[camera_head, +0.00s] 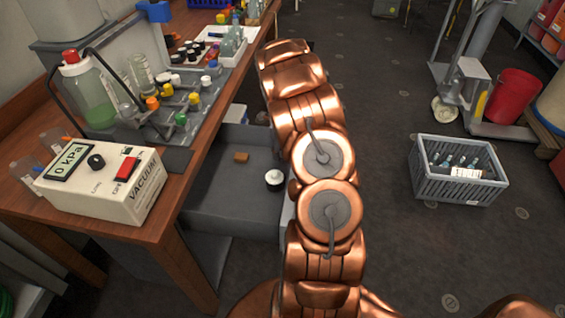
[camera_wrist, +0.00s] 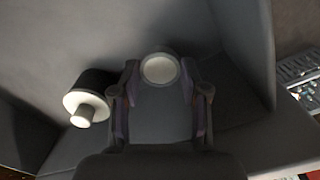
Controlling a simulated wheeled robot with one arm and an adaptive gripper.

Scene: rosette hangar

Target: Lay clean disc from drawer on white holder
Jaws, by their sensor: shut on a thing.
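My gripper (camera_wrist: 158,82) shows in the wrist view inside a grey-walled space that looks like the drawer, its fingers shut on a round pale disc-like piece (camera_wrist: 159,69) with a grey rim. In the head view the gripper is hidden behind my copper arm. The open grey drawer (camera_head: 222,207) is below the bench, left of my arm. A black round piece with a white top (camera_head: 274,178) stands in it; what looks like the same piece is left of my fingers in the wrist view (camera_wrist: 88,98). I cannot tell which thing is the white holder.
On the wooden bench (camera_head: 190,165) stand a vacuum box (camera_head: 105,185), a bottle of green liquid (camera_head: 92,95) and a manifold with coloured knobs (camera_head: 165,100). A small brown block (camera_head: 241,157) lies in the drawer. A grey crate (camera_head: 455,190) is on the floor at right.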

